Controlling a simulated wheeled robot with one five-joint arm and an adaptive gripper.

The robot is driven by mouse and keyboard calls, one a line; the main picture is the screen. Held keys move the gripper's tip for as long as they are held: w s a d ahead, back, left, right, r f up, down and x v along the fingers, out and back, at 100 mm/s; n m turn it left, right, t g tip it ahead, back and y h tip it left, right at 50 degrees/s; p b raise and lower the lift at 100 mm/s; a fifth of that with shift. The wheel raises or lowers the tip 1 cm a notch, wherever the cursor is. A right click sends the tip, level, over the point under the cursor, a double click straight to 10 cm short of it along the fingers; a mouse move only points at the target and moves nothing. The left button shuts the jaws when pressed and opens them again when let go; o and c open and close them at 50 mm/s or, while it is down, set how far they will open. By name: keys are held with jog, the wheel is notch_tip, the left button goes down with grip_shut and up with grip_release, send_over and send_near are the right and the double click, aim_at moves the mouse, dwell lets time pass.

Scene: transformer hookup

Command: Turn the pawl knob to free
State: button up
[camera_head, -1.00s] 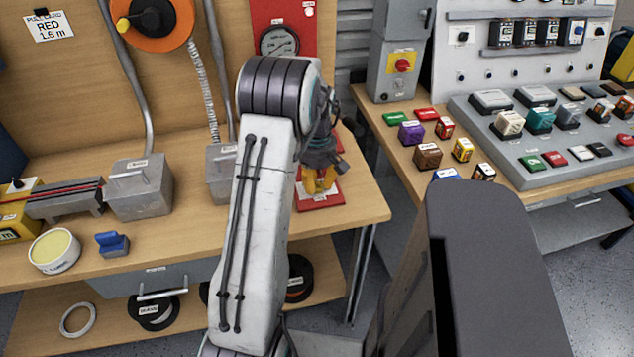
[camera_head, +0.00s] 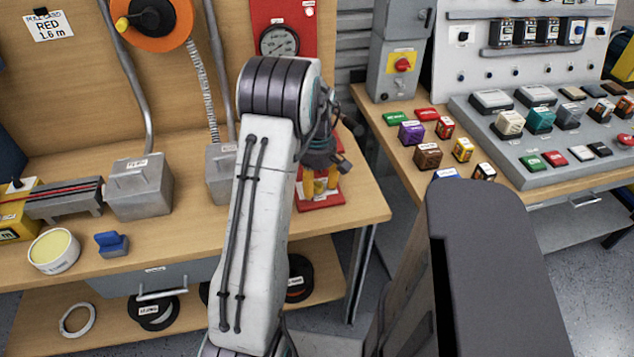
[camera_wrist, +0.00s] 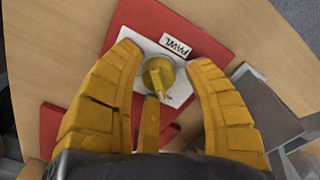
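The pawl knob (camera_wrist: 157,75) is a small round brass-yellow knob with a pointer-like bar. It sits on a white patch of a red plate (camera_wrist: 178,22) beside a label reading PAWL. My gripper (camera_wrist: 163,58) has its yellow fingers spread, one on each side of the knob, with gaps showing between them and it. A third finger shows below the knob. In the head view my gripper (camera_head: 320,182) points down over the red plate (camera_head: 322,203) at the bench's right end. The knob is hidden there by my gripper.
The red panel with a gauge (camera_head: 279,41) stands behind my arm. A grey box (camera_head: 221,172) is close to the left of my arm. The wooden bench (camera_head: 368,200) ends just right of the plate. A second bench with coloured blocks (camera_head: 428,156) stands further right.

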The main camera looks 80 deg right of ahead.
aim_at(317, 182)
jog(key=shift+o, duration=0.8)
jog(key=shift+d+r, duration=0.1)
jog(key=shift+r, duration=0.5)
notch_tip(317, 182, up, 11)
jog(key=shift+f, duration=0.1)
dwell(0.3)
